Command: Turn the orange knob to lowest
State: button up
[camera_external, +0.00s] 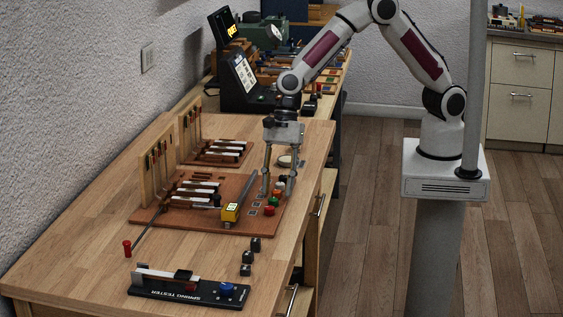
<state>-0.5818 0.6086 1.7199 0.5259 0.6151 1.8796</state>
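A small cluster of coloured knobs stands at the right end of the brown board (190,218) on the bench. An orange-red knob (278,192) is at the back of the cluster, with a green knob (277,200) just in front of it and a red knob (269,211) nearest the camera. My gripper (279,190) points straight down over the back of this cluster. Its two fingers are spread wide, one on each side of the orange-red knob, with no clear contact. The knob's pointer or setting is too small to read.
Small black blocks (247,257) and a spring tester (188,290) stand in front. A round pale disc (285,161) lies behind. The front-left bench is clear.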

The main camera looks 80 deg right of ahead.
grip_shut()
jog(key=shift+n, duration=0.5)
jog(key=shift+w+n+g, duration=0.15)
jog(key=shift+n+g, duration=0.4)
jog(key=shift+n, duration=0.65)
jog(key=shift+w+n+g, duration=0.1)
jog(key=shift+n+g, duration=0.45)
jog(key=shift+n, duration=0.65)
grip_release()
